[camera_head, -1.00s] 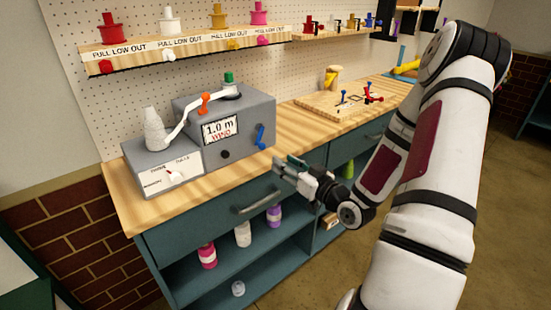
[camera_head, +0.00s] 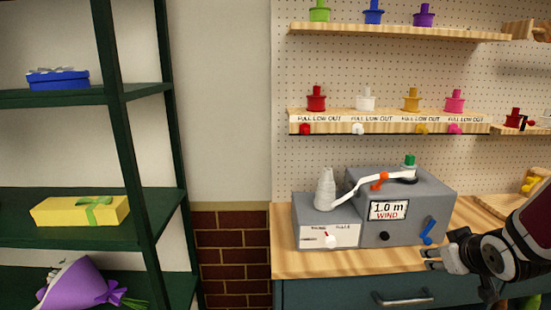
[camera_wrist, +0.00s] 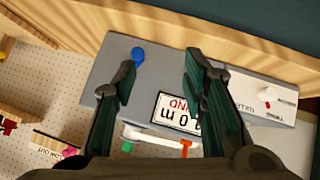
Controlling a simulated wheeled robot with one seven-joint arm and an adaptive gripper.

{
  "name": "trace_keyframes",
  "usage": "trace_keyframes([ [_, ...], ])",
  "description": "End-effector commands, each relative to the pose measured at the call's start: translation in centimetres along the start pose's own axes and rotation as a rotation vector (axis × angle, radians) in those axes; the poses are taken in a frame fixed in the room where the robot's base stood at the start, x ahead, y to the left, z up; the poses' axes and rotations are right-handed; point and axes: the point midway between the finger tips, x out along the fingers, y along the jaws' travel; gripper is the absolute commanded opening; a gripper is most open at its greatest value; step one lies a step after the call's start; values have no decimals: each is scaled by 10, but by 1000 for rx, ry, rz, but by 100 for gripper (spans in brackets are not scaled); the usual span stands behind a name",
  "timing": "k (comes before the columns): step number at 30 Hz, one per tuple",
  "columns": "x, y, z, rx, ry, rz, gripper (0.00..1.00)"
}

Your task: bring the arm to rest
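My gripper (camera_head: 436,259) is at the lower right of the head view, in front of the right part of the grey ribbon machine (camera_head: 349,191) on the wooden counter. In the wrist view my gripper (camera_wrist: 160,85) has its two dark green fingers spread apart, with nothing between them. The grey machine (camera_wrist: 215,68) lies beyond the fingers, with its blue lever (camera_wrist: 138,55) beside the left finger. A gap to the machine seems to remain, but the exact distance is unclear. My forearm leaves the head view at the right edge.
A dark green shelf (camera_head: 80,194) at left holds a blue box (camera_head: 57,80), a yellow box (camera_head: 80,211) and a purple bouquet (camera_head: 78,284). A pegboard (camera_head: 390,72) carries ledges of coloured spools. The counter (camera_head: 300,265) is bare along its front edge.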

Motion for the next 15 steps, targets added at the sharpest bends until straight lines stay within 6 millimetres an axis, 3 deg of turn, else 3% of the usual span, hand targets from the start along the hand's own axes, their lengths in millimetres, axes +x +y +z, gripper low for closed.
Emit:
trace_keyframes([
  [1, -19, -4, -10, -10, -27, 20, 39],
  [6, -78, -22, -17, 16, -140, 59, 39],
  [15, -196, -81, -2, 127, -297, -2, 39],
])
